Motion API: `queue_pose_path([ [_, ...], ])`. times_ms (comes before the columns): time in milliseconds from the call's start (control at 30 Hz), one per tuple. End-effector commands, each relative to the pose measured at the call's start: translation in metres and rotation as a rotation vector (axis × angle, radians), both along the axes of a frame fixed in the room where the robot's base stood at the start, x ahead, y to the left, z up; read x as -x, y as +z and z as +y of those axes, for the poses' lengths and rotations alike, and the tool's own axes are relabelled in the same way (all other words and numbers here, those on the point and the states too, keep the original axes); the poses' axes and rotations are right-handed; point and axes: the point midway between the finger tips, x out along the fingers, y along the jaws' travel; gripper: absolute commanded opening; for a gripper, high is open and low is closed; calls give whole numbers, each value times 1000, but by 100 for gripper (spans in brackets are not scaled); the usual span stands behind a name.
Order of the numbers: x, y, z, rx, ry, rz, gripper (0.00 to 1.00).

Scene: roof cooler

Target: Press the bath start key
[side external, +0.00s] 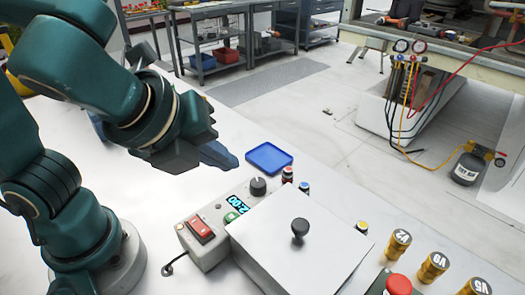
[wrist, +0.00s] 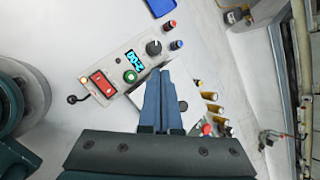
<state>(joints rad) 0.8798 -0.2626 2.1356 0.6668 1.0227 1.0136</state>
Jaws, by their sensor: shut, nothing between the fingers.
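The control box (side external: 212,250) is pale grey with a red rocker switch (side external: 200,230), a lit cyan display (side external: 238,204), a dark knob (side external: 258,186) and a small green key (side external: 231,217). I take the green key for the bath start key; its label is too small to read. It also shows in the wrist view (wrist: 130,76), left of my fingers. My gripper (side external: 232,160) is shut and empty, above and behind the box in the side view, apart from it. In the wrist view my fingers (wrist: 165,72) overlap the white lid (wrist: 186,96).
The white lid (side external: 290,262) with a black knob (side external: 299,228) adjoins the box. A blue tray (side external: 269,157), small colour-capped vials (side external: 304,187), brass cylinders (side external: 398,243) and a red mushroom button (side external: 398,285) stand around. A cable leaves the box's left. Bare white surface lies left of the tray.

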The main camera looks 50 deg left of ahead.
Motion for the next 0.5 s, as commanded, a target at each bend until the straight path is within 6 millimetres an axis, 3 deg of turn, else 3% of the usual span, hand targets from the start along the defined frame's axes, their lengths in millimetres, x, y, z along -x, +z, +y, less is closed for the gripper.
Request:
queue_pose_path([
  [500,1,-62,1,-6,-2,7,0],
])
